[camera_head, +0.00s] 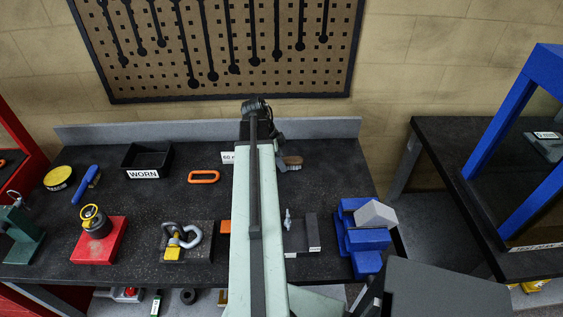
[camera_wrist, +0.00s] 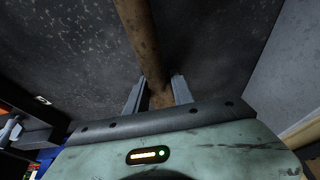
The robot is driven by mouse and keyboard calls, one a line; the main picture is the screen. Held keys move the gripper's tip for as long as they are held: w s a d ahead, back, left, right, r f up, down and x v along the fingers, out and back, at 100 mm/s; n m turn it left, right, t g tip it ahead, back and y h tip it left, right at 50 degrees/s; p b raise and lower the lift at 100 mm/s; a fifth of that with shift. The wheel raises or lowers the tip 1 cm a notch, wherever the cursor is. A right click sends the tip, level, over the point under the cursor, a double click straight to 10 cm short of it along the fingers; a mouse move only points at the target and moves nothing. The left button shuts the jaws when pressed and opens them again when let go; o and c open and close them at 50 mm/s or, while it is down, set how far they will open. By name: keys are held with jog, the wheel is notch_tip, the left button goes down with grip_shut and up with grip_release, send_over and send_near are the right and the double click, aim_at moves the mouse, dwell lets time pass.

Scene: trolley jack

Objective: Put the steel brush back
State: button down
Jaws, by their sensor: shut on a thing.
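The steel brush shows in the wrist view as a worn brown wooden handle (camera_wrist: 141,38) running up from between my fingers. My gripper (camera_wrist: 158,92) is shut on this handle, one grey finger on each side. Dark speckled bench top (camera_wrist: 215,45) lies behind it. In the head view a brown end of the brush (camera_head: 291,160) sticks out to the right of my arm, over the back of the bench (camera_head: 330,180). I cannot tell whether the brush touches the bench.
A WORN bin (camera_head: 146,160), an orange ring (camera_head: 204,177) and a blue-handled tool (camera_head: 85,186) lie left of my arm. A shackle on a block (camera_head: 182,240) sits nearer. A dark block (camera_head: 302,236) and blue vise (camera_head: 362,238) stand right. A raised back edge (camera_head: 320,128) bounds the bench.

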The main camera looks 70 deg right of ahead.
jog(key=shift+a+f+b, duration=0.2)
jog(key=shift+f+b, duration=0.2)
jog(key=shift+b, duration=0.1)
jog(key=shift+s+a+f+b, duration=0.1)
jog(key=shift+a+f+b, duration=0.2)
jog(key=shift+b, duration=0.05)
jog(key=shift+a, duration=0.15)
jog(key=c, duration=1)
grip_release()
jog(key=shift+s, duration=0.1)
jog(key=p+v, duration=0.5)
jog(key=d+p+v, duration=0.1)
jog(key=p+v, duration=0.2)
jog(key=shift+r, duration=0.2)
jog(key=shift+a+r+h+p, duration=0.1)
jog(key=shift+r+h+p, duration=0.1)
jog(key=shift+h+p, duration=0.1)
jog(key=shift+w, duration=0.2)
